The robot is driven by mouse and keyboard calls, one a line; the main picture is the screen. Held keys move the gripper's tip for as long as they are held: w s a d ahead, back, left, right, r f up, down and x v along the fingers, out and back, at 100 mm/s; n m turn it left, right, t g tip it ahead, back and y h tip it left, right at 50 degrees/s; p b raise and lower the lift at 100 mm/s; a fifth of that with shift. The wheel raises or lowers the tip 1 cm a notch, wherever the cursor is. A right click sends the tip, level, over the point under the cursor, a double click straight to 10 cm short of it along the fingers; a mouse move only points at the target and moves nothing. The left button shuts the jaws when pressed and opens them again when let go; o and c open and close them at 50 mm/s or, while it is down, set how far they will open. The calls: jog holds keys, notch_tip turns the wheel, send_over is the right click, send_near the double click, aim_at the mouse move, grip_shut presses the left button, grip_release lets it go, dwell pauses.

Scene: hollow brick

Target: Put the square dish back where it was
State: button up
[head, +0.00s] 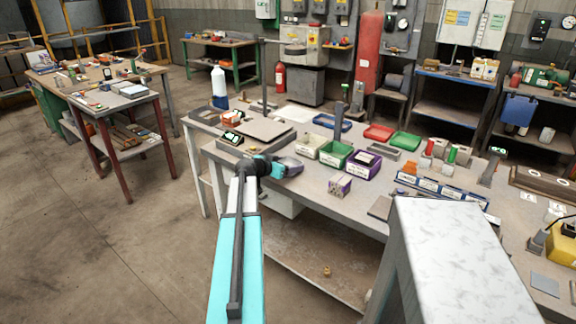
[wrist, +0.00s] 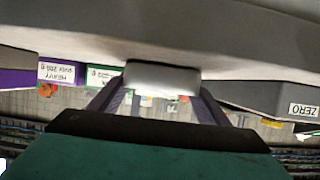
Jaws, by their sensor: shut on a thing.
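My gripper (wrist: 160,92) is shut on a small pale grey piece (wrist: 163,75), which shows between its two dark fingers in the wrist view. It seems to be the square dish, seen edge-on, so its full shape is hidden. In the head view my gripper (head: 290,167) is at the front edge of the workbench, just right of the flat grey scale (head: 267,129). The fingertips and the dish are too small to tell apart there. In the wrist view, which is upside down, a grey body labelled ZERO (wrist: 285,100) is at the right.
White, green and purple bins (head: 362,163) stand right of my gripper on the workbench. A small patterned box (head: 340,186) is in front of them. Red and green trays (head: 404,141) lie behind. A pale slab (head: 455,250) blocks the near right.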

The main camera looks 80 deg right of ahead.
jog(key=shift+f, duration=0.15)
jog(key=o, duration=1.1)
jog(key=shift+c, duration=0.2)
jog(key=shift+r, duration=0.25)
jog(key=b+v, duration=0.2)
jog(key=v, duration=1)
jog(key=shift+f, duration=0.1)
